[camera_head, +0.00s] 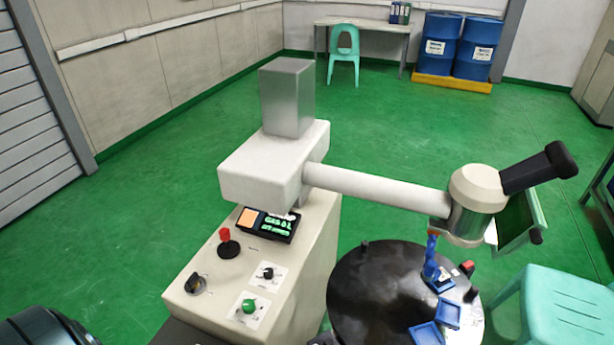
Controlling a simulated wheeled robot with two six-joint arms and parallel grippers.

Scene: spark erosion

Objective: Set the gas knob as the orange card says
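The orange card (248,218) is at the back of the sloped top of a cream machine cabinet (308,262), left of a small black display (278,227). Its writing is too small to read. The display shows green text, its first line like "GAS 0 L". A green knob (249,306) and a black knob (267,273) each sit on a white plate. A dark rotary switch (195,285) is at the left edge. I cannot tell from the labels which is the gas knob, and the knobs' pointers are unclear. Neither gripper is in view.
A red-topped lever (227,243) stands behind the knobs. A thick cream arm (375,187) reaches right over a round black table (375,290) with blue parts (438,318). A turquoise stool (565,305) is at right.

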